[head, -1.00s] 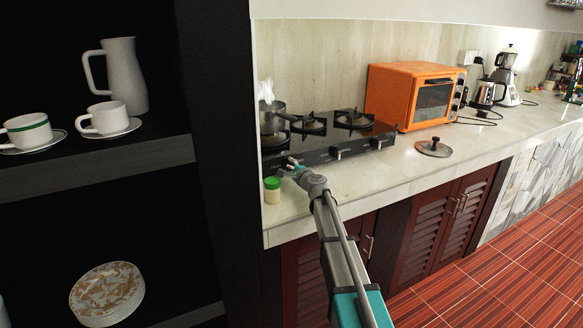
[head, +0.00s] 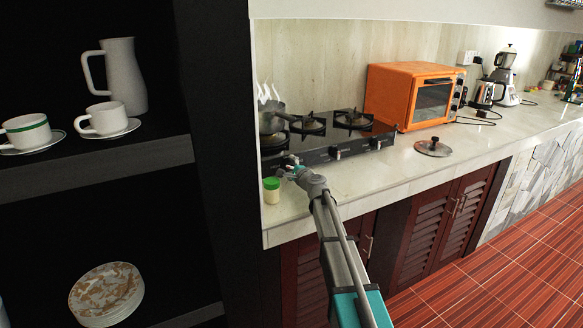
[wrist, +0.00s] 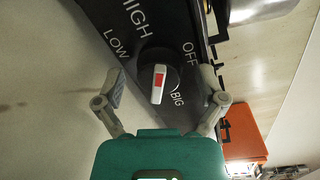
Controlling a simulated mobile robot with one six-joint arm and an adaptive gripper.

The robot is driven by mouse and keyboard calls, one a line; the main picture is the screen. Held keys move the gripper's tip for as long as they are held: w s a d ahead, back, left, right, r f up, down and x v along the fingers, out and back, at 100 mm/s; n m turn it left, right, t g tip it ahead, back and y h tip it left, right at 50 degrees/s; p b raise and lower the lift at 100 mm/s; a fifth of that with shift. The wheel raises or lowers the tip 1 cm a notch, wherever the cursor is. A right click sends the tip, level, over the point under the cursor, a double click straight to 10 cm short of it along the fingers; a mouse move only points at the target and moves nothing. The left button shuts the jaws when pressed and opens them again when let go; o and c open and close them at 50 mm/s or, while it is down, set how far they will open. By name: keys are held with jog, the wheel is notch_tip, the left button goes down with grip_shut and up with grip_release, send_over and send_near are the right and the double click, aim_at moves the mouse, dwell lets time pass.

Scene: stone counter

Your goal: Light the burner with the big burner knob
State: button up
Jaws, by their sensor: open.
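The big burner knob (wrist: 158,72), a dark round dial with a pale grip bar and red mark, sits on the black stove front in the wrist view. BIG, OFF, HIGH and LOW are printed around it. Its bar runs nearly up and down in that picture; I cannot tell which setting it marks. My gripper (wrist: 160,96) is open, with one finger on each side of the knob and visible gaps to it. In the head view my gripper (head: 291,164) is at the left of the stove front (head: 315,157) and hides this knob. I see no clear flame.
A pot (head: 271,118) sits on the stove's left, with pale pointed shapes above it. A green-lidded jar (head: 271,190) stands close to my gripper. The orange oven (head: 405,95) and a pan lid (head: 433,148) are to the right. The front counter (head: 350,185) is mostly clear.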

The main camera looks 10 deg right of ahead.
jog(key=s+d+m, duration=0.1)
jog(key=s+m, duration=0.2)
jog(key=s, duration=0.1)
jog(key=s+d+m+h+b, duration=0.1)
jog(key=s+m, duration=0.2)
jog(key=s, duration=0.1)
jog(key=s+d+m+t, duration=0.1)
jog(key=s+m, duration=0.2)
jog(key=s, duration=0.1)
jog(key=shift+s+d+f, duration=0.1)
jog(key=shift+s+f, duration=0.1)
jog(key=shift+s, duration=0.1)
jog(key=shift+s+m+h, duration=0.3)
jog(key=shift+s+m, duration=0.1)
jog(key=shift+d, duration=0.1)
jog(key=shift+w, duration=0.15)
jog(key=x, duration=1.3)
jog(key=shift+w, duration=0.3)
jog(key=shift+r, duration=0.1)
jog(key=c, duration=1.2)
jog(key=shift+o, duration=0.2)
